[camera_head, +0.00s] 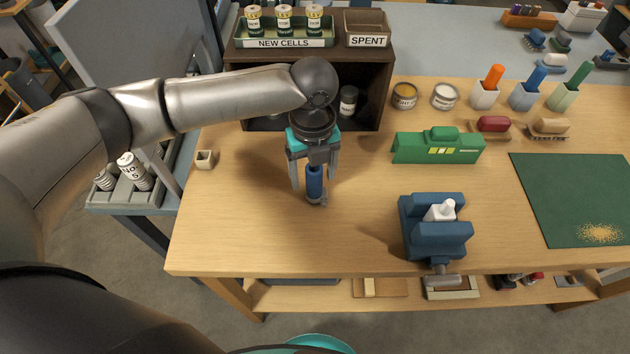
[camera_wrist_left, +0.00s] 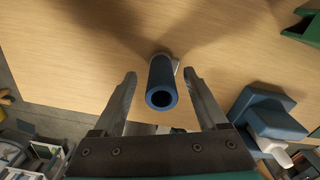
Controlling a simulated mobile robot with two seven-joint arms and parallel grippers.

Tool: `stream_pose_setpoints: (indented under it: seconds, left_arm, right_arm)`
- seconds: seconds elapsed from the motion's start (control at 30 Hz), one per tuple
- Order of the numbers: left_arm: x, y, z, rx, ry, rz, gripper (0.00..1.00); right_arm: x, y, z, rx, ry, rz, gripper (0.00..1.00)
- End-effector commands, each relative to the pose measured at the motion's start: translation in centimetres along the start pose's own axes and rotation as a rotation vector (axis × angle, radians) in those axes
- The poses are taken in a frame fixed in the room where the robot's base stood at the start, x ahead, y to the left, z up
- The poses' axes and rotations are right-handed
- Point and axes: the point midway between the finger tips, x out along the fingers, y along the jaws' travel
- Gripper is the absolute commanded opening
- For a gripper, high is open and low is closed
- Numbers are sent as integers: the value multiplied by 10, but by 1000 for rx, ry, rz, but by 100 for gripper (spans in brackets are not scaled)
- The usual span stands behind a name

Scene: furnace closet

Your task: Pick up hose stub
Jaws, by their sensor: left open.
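The hose stub (camera_head: 314,182) is a short blue tube standing upright on the wooden workbench, left of the blue vise. In the left wrist view, the hose stub (camera_wrist_left: 161,84) shows its hollow open end toward the camera, with a small grey piece beside its base. My left gripper (camera_head: 314,184) points down over it, fingers open on either side of the tube. In the left wrist view, the fingers of my left gripper (camera_wrist_left: 160,80) stand apart with visible gaps to the tube. My right gripper is not in view.
A blue vise (camera_head: 434,228) holding a white piece stands right of the hose stub. A green locomotive body (camera_head: 438,147) lies behind it. A wooden shelf box (camera_head: 262,110) with cell trays stands at the back. A small beige cup (camera_head: 205,160) sits left. Bare bench surrounds the stub.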

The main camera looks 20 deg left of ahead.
Motion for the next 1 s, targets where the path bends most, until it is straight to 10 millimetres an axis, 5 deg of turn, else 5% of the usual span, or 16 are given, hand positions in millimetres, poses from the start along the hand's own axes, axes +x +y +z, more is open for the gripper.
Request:
stream_pose_setpoints:
  seconds: [0.2,0.43,1.0]
  left_arm:
    - [30,-1,-4,0,1,1,75]
    - [31,-1,-3,1,0,0,74]
    - [30,-1,-3,0,0,0,10]
  right_arm:
    - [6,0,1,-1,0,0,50]
    - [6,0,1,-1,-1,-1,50]
    - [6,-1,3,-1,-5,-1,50]
